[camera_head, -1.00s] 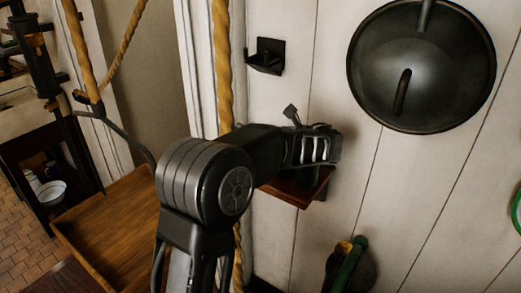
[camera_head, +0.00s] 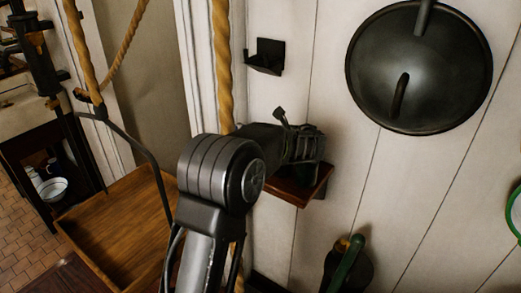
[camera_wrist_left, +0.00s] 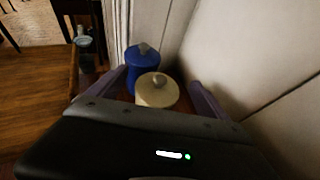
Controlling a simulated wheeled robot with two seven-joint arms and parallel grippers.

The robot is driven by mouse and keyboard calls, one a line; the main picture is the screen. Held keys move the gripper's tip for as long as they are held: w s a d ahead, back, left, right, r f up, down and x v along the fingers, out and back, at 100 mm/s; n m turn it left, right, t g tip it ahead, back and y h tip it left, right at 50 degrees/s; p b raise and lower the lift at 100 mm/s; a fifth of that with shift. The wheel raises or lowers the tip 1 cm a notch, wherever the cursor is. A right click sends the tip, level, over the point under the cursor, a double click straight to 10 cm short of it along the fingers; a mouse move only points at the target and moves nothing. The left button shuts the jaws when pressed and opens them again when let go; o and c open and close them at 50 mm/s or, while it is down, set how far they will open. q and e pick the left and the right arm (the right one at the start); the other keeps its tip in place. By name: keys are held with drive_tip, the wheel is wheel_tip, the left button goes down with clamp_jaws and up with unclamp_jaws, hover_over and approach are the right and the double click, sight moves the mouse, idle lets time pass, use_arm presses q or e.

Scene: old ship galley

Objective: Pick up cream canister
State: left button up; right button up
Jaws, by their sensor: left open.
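The cream canister (camera_wrist_left: 157,90) has a round lid with a knob and stands upright in the left wrist view. It sits between the two fingers of my left gripper (camera_wrist_left: 160,92), which is open and reaches toward it. The gripper body hides the canister's lower part. In the head view my left gripper (camera_head: 306,143) is over a small wooden wall shelf (camera_head: 310,191), and my arm hides what stands there. My right gripper is not in view.
A blue canister (camera_wrist_left: 142,58) stands close behind the cream one. The pale wall (camera_wrist_left: 245,50) is close on the right. A rope (camera_head: 224,60) hangs left of the shelf. A large dark lid (camera_head: 420,65) hangs on the wall. A wooden tray surface (camera_head: 120,235) lies lower left.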

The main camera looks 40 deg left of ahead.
use_arm(q)
drive_tip(key=shift+c, duration=0.2)
drive_tip(key=shift+r, duration=0.1)
clamp_jaws()
idle(0.9)
